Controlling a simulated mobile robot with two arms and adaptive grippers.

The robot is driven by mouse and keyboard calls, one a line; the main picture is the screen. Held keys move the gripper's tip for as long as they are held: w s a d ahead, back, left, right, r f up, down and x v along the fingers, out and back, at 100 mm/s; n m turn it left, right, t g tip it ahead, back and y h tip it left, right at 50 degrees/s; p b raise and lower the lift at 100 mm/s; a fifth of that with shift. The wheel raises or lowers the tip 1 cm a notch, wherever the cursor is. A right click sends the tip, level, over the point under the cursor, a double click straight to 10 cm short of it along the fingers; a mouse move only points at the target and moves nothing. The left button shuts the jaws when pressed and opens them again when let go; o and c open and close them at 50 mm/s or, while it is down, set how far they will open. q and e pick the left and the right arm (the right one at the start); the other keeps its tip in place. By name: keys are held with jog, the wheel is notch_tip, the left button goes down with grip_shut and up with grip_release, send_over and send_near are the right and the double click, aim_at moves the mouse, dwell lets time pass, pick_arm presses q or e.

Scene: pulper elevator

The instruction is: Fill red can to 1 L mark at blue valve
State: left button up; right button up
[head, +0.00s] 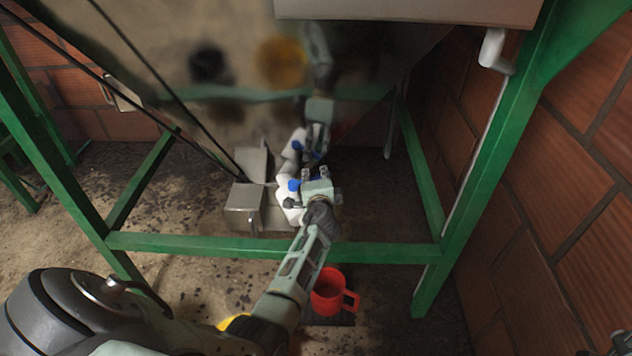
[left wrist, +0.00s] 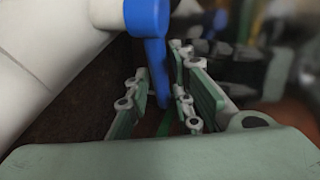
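The red can (head: 328,294) stands upright on the floor in the head view, below the green crossbar, its handle to the right. Its inside level and 1 L mark cannot be made out. The blue valve (head: 294,185) sits on a white pipe under the metal hopper. My left gripper (head: 315,172) is beside it. In the left wrist view, the blue lever (left wrist: 151,50) reaches down toward the gap between the left gripper's two fingers (left wrist: 163,100). They stand apart; contact with the lever is not clear. Dark parts at the lower right corner may be my right gripper (head: 618,343).
A green frame (head: 270,249) surrounds the place, with a crossbar under my left arm. A grey metal box (head: 244,203) lies left of the valve. The shiny hopper (head: 230,60) mirrors my arm. A brick wall (head: 560,180) closes off the right. Floor is open at left.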

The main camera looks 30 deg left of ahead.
pick_arm(q)
jog(key=shift+w+a+f, duration=0.1)
jog(key=shift+w+a, duration=0.15)
jog(key=shift+w, duration=0.05)
jog(key=shift+c, duration=0.3)
grip_shut()
